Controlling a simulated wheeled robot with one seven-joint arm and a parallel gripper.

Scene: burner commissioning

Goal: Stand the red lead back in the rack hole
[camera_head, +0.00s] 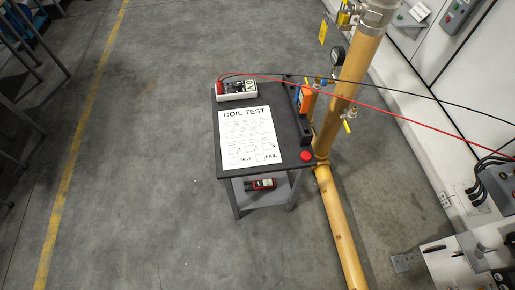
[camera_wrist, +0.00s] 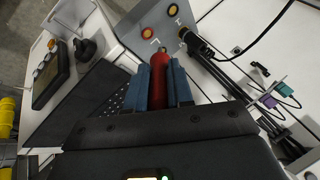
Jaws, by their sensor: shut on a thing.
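In the wrist view my gripper (camera_wrist: 160,72) has its two blue fingers closed around the red lead (camera_wrist: 160,88), a red probe handle. The far end of the handle points toward a pale panel (camera_wrist: 140,35) with a yellow-ringed fitting and a red fitting, lettered L and H. I cannot tell whether the handle touches that panel. A black probe (camera_wrist: 194,42) is beside the panel. I cannot clearly identify the rack hole. In the head view the red lead's cable (camera_head: 400,117) runs from the meter (camera_head: 237,89) to the right edge; my gripper is not seen there.
In the wrist view, black cables and purple (camera_wrist: 270,101) and teal clips lie right; a control box (camera_wrist: 52,75) is left. In the head view a small table (camera_head: 233,174) bears the meter and a COIL TEST sheet (camera_head: 250,137), beside a yellow pipe (camera_head: 340,230).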

